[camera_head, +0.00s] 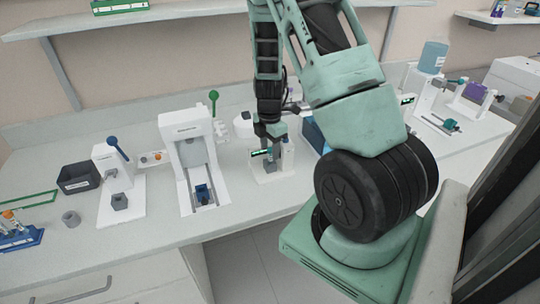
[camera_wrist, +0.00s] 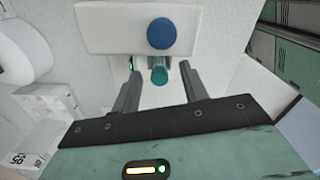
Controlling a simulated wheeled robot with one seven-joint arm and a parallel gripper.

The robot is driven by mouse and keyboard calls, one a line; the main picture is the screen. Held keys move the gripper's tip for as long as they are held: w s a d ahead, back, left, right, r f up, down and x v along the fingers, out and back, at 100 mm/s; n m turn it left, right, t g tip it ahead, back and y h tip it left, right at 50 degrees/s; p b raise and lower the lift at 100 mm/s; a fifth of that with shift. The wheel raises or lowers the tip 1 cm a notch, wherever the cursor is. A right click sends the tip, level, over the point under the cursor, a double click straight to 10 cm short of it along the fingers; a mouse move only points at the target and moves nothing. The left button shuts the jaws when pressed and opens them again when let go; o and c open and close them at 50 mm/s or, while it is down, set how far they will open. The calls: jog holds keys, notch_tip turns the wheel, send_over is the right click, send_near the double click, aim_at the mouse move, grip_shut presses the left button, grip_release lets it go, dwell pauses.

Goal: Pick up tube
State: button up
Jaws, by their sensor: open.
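A tube with a teal cap (camera_wrist: 159,75) shows in the wrist view, close to a white device (camera_wrist: 125,28) with a blue round knob (camera_wrist: 161,33). My gripper (camera_wrist: 158,72) is open, with one finger on each side of the tube's cap. Gaps show between the cap and both fingers. Most of the tube's body is hidden below its cap. In the head view my gripper (camera_head: 271,147) points down over a small white device (camera_head: 272,176) on the bench; I cannot make out the tube there.
White devices with a blue lever (camera_head: 118,148) and a green lever (camera_head: 214,97) stand to the left on the bench. A black bin (camera_head: 78,178) and a blue tube rack (camera_head: 20,238) are farther left. The bench's front edge is clear.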

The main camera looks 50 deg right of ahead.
jog(key=shift+f, duration=0.7)
jog(key=shift+c, duration=0.3)
jog(key=c, duration=0.8)
jog(key=shift+c, duration=0.3)
notch_tip(320, 180, up, 10)
jog(key=shift+b, duration=1.05)
